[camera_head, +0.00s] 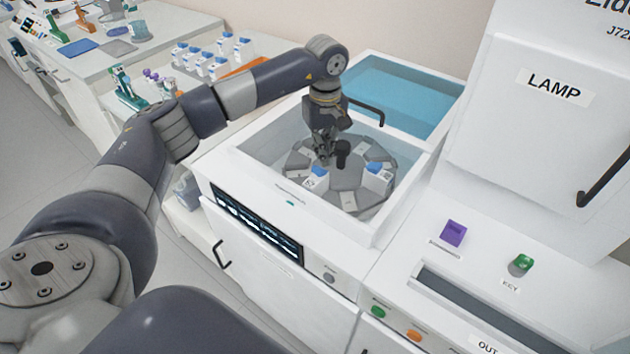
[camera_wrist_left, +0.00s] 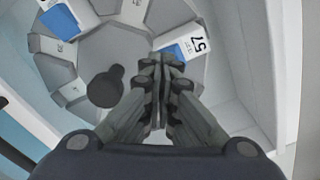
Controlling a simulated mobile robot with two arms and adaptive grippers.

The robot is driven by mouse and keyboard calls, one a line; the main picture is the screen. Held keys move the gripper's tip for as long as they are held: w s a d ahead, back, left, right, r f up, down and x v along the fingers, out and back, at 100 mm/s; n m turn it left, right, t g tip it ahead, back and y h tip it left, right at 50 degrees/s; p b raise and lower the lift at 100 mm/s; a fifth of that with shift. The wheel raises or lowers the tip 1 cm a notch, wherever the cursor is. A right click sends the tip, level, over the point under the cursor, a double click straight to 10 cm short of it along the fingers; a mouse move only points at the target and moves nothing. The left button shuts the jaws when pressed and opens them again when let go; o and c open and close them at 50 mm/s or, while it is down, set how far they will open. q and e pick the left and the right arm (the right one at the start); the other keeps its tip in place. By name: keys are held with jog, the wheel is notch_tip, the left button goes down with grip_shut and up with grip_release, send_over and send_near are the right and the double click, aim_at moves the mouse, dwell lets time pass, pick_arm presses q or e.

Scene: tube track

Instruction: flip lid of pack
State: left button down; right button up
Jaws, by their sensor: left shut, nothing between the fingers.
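A white and blue pack marked 57 (camera_wrist_left: 198,40) sits on the grey round carousel (camera_wrist_left: 115,50) inside the white machine. In the head view a pack (camera_head: 314,181) stands at the carousel's front left and another pack (camera_head: 376,178) at its right. My left gripper (camera_head: 324,158) reaches down into the machine from above. In the left wrist view its shut, empty fingertips (camera_wrist_left: 161,62) are at the blue end of pack 57 and partly cover it. Whether they touch cannot be told. My right gripper is out of view.
A dark knob (camera_head: 342,150) rises from the carousel's middle, close to my left gripper. The machine's white rim (camera_head: 300,213) surrounds the opening. The LAMP cabinet (camera_head: 550,130) is at right.

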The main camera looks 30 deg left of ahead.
pick_arm(q)
jog(key=shift+s+r, duration=0.15)
jog(key=shift+s+f, duration=0.25)
jog(key=shift+f, duration=0.15)
dwell(0.4)
jog(key=shift+f+b, duration=0.6)
jog(key=shift+b, duration=0.1)
notch_tip(320, 180, up, 7)
jog(key=p, duration=0.4)
jog(key=shift+r+p, duration=0.2)
jog(key=shift+p, duration=0.1)
